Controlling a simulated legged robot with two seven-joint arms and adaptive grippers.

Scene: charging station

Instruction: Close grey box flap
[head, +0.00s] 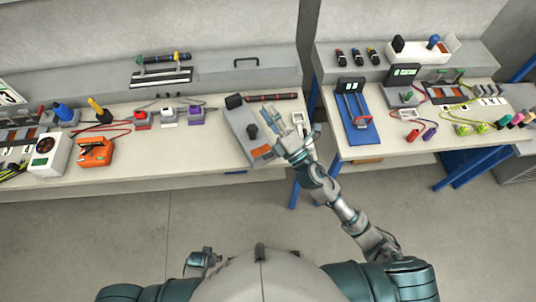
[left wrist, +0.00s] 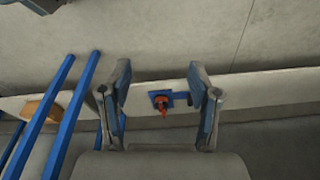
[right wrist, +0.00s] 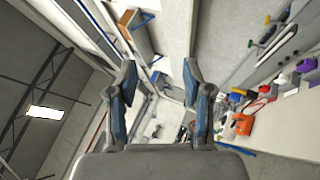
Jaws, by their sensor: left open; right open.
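The grey box (head: 243,131) sits at the right end of the left table, with a black knob and an orange patch on its face. My right gripper (head: 283,117) is open over the box's right side, its fingers pointing away from me. Its hand hides part of that side, so I cannot tell the flap's exact position or whether I touch it. Its open, empty fingers also show in the right wrist view (right wrist: 160,78). My left gripper (left wrist: 160,75) is open and empty in the left wrist view, low and away from the box; part of it shows at the head view's bottom.
An orange device (head: 95,152) and a white unit (head: 50,156) stand on the left table. A red-and-black rod (head: 271,97) lies behind the box. A gap separates the right table, which bears a blue stand (head: 357,118). Floor in front is clear.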

